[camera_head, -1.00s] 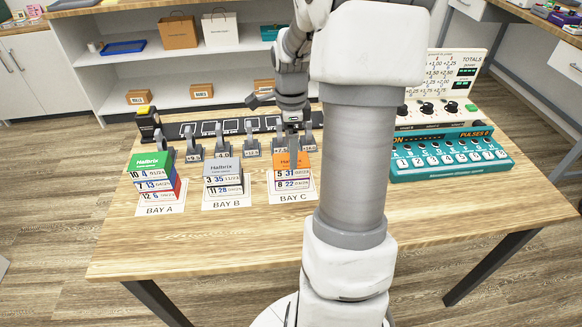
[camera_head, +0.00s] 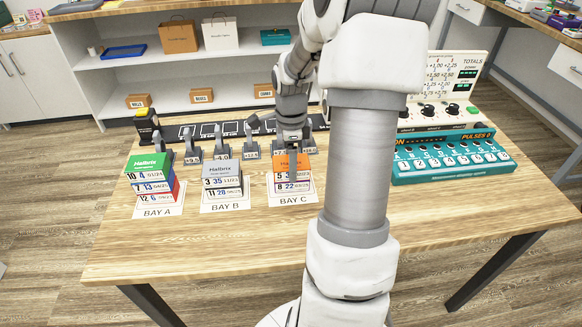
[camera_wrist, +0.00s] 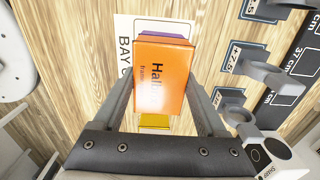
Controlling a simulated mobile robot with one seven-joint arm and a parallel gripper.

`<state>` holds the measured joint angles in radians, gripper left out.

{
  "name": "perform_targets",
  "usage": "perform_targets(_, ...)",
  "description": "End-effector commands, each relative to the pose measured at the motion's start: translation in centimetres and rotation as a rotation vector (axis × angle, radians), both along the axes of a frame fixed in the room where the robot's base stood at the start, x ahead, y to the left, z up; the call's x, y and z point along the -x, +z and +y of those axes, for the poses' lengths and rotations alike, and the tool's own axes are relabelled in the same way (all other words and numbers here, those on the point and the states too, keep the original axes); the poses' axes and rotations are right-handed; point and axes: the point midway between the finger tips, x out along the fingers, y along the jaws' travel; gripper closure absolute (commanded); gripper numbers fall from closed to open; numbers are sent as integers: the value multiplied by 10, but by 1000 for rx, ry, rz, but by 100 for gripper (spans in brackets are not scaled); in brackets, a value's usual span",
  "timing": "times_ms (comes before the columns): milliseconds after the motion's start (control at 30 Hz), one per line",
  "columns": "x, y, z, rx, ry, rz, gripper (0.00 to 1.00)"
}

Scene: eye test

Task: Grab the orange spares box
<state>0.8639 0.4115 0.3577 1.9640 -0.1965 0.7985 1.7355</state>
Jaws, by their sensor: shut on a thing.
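The orange box (camera_head: 287,164) is on top of the stack at BAY C in the head view. My gripper (camera_head: 291,149) has come down over it from above. In the wrist view the orange box (camera_wrist: 160,78) lies between the two fingers of my gripper (camera_wrist: 162,84), which are shut on its sides. A purple-edged box (camera_head: 292,187) is under it, also showing past its far edge in the wrist view (camera_wrist: 165,40). I cannot see any gap under the orange box. My arm hides part of the scene to its right.
The BAY A stack has a green box (camera_head: 148,163) on top, and BAY B a grey box (camera_head: 222,173). Grey hooked holders (camera_head: 220,147) stand close behind the stacks. A teal console (camera_head: 450,160) is at right. The table front (camera_head: 200,245) is clear.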

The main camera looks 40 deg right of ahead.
Motion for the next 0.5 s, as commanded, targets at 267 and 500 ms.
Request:
perform_targets(267,0,1,0,1,0,-1,87)
perform_targets(500,-1,14,0,3,1,-3,87)
